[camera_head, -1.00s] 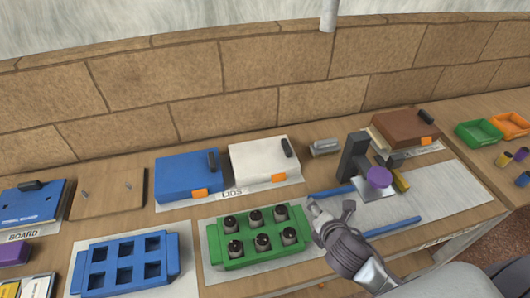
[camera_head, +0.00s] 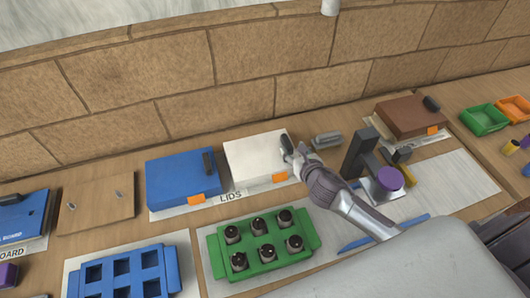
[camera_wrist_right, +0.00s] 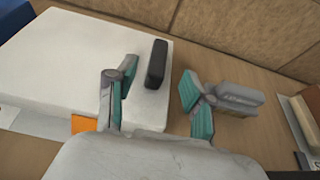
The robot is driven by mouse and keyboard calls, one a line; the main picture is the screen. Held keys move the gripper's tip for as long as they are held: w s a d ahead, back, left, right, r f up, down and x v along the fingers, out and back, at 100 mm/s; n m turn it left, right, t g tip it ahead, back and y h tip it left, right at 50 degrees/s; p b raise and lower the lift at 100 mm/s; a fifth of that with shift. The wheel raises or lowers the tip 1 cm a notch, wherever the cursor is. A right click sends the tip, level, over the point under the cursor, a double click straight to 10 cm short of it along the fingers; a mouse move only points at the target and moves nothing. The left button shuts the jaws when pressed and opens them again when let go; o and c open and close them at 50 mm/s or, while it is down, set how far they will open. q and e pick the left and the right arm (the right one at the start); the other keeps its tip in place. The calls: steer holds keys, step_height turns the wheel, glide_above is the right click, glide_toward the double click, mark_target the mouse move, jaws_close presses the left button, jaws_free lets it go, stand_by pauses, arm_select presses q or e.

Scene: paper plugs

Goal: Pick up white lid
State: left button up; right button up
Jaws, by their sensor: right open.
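The white lid (camera_head: 257,158) is a flat white block with a dark handle and an orange tab, lying on the mat marked LIDS. It also shows in the right wrist view (camera_wrist_right: 85,60), with its black handle (camera_wrist_right: 157,64) upright near its right edge. My right gripper (camera_head: 293,150) is at the lid's right end, by the handle. In the right wrist view my right gripper (camera_wrist_right: 158,98) is open and empty, one finger to each side of the handle's line, with the handle just beyond the fingertips. My left gripper is not in view.
A blue lid (camera_head: 180,180) lies directly left of the white one. A grey block (camera_head: 327,140) sits just right of my gripper; it also shows close to the right finger (camera_wrist_right: 236,98). A dark stand with a purple knob (camera_head: 390,178) is further right. A green tray (camera_head: 265,245) is in front.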

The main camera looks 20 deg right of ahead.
mark_target(288, 143)
steer(key=shift+r+p+x, duration=0.2)
steer(key=shift+p+x, duration=0.1)
steer(key=shift+x, duration=0.8)
steer(key=x, duration=0.3)
steer(key=shift+w+a+f, duration=0.1)
steer(key=shift+w, duration=0.35)
steer(key=shift+s, duration=0.1)
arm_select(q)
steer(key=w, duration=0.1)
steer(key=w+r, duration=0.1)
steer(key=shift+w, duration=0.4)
arm_select(e)
jaws_close()
